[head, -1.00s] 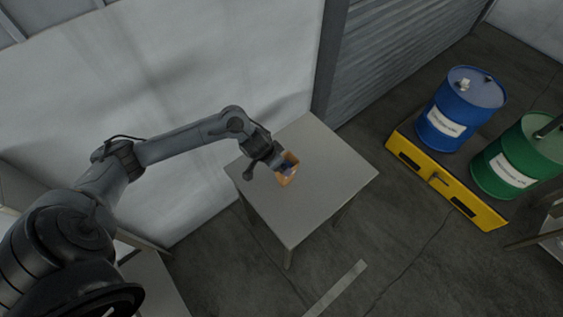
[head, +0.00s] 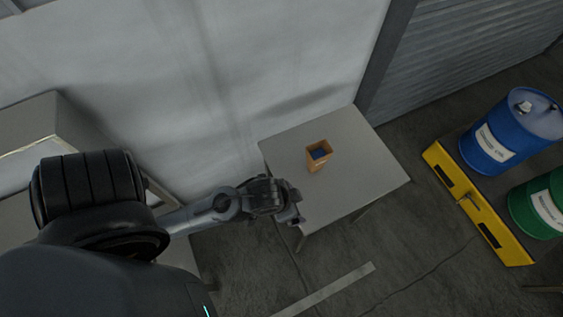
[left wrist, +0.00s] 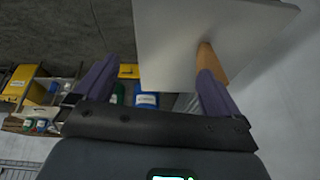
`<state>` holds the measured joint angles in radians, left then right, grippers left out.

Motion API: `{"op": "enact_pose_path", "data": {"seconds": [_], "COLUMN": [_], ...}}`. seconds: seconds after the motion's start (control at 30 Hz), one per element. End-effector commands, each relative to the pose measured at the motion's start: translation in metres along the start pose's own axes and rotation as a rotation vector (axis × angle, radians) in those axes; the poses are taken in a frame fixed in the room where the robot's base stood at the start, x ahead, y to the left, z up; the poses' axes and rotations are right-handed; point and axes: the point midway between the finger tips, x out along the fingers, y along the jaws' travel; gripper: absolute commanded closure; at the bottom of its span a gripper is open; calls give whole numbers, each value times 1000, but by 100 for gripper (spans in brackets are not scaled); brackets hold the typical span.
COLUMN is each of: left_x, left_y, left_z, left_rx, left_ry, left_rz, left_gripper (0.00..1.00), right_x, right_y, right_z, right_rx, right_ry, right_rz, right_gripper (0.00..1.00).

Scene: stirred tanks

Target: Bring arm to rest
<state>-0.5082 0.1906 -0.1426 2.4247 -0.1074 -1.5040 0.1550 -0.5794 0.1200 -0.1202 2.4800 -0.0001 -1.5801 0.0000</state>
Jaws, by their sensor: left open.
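My left arm comes in from the left in the head view. Its gripper (head: 297,212) is at the near left edge of a small grey table (head: 360,178), apart from the orange box. In the left wrist view my left gripper (left wrist: 150,85) has its two purple fingers spread wide with nothing between them. The orange open-topped box (head: 318,157) stands upright on the table with something blue inside. It also shows partly behind a finger in the left wrist view (left wrist: 209,62). My right gripper is not in view.
A blue drum (head: 497,150) and a green drum (head: 543,208) stand on a yellow spill pallet (head: 476,205) at the right. A pale wall (head: 200,80) rises behind the table. A shelf or bench (head: 35,125) is at the left. Floor between table and pallet is clear.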

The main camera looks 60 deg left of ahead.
Motion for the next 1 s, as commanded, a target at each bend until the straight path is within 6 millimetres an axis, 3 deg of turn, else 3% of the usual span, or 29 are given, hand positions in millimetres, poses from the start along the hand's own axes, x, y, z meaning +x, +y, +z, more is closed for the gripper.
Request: {"op": "enact_pose_path", "data": {"seconds": [0.1, 0.2, 0.63, 0.77, 1.0], "left_x": [-11, -14, -23, -42, -99], "left_y": [0, 0, 0, -2, -6], "left_z": [21, 28, 25, 17, -6], "left_rx": [-23, -26, -22, -22, -22], "left_ry": [-60, -81, -83, -82, -82], "left_rz": [22, 30, 31, 31, 31], "left_gripper": [3, 3, 3, 3, 3], "right_x": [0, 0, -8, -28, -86], "right_y": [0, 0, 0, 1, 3], "right_z": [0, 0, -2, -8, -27], "right_rx": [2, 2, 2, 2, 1], "right_ry": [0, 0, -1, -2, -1], "right_rz": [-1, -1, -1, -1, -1], "right_gripper": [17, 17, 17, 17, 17]}}
